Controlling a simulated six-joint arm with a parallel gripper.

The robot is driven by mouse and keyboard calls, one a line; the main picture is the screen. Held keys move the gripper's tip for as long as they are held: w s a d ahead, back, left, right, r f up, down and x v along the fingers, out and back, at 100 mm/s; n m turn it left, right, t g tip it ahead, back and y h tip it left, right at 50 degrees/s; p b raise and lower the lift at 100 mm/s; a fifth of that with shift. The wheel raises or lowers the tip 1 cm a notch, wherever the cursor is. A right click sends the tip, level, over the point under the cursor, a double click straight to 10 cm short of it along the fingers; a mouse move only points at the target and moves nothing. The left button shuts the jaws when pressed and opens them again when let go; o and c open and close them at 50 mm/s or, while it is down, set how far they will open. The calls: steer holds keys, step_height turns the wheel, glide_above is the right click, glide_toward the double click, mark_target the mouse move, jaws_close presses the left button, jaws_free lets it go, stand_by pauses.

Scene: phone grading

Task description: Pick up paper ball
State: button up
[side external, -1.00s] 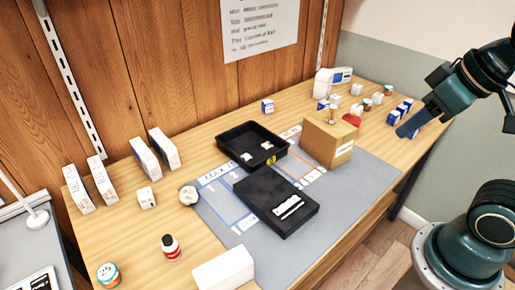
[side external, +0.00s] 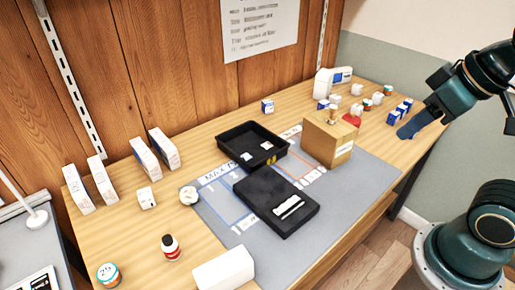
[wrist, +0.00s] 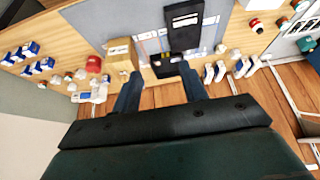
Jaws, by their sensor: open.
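A crumpled white paper ball (side external: 188,195) rests at the left edge of the grey mat, beside the black tray and the black slab in the side external view. In the wrist view a small white lump (wrist: 220,48) beside the mat looks like the same ball. My gripper (side external: 404,133) is at the far right, raised above the table's right end and well away from the ball. In the wrist view its two fingers (wrist: 160,74) are apart, with nothing between them.
A black tray (side external: 223,150) holds small white pieces. A black slab (side external: 262,196) lies on the grey mat (side external: 345,205). A cardboard box (side external: 318,150) stands at the mat's far right.

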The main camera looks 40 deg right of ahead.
steer(key=o, duration=0.7)
steer(key=shift+w, duration=0.1)
steer(key=w+a+r+n+g+y, duration=0.1)
steer(key=w+a+n, duration=0.35)
steer(key=w, duration=0.85)
steer(key=w+a+r+n+g, duration=0.15)
steer(key=w+a+n, duration=0.35)
steer(key=w, duration=0.7)
steer(key=w+a+f+n+g, duration=0.1)
steer(key=w+a+f+n, duration=0.1)
steer(key=w+a+f, duration=0.3)
steer(key=w+a+f+n, duration=0.2)
steer(key=w+a+f, duration=0.2)
steer(key=f, duration=0.5)
steer(key=w+a+f+n+g, duration=0.1)
steer(key=w+a+f+n, duration=0.1)
steer(key=w+a+f, duration=0.3)
steer(key=shift+w+a+f+n+g+y, duration=0.15)
steer(key=shift+a+f+g+y, duration=0.05)
steer(key=shift+a+f, duration=0.2)
steer(key=shift+w+a+f+n+g+y, duration=0.1)
steer(key=shift+w+a+f+g+y, duration=0.15)
steer(key=shift+f, duration=0.25)
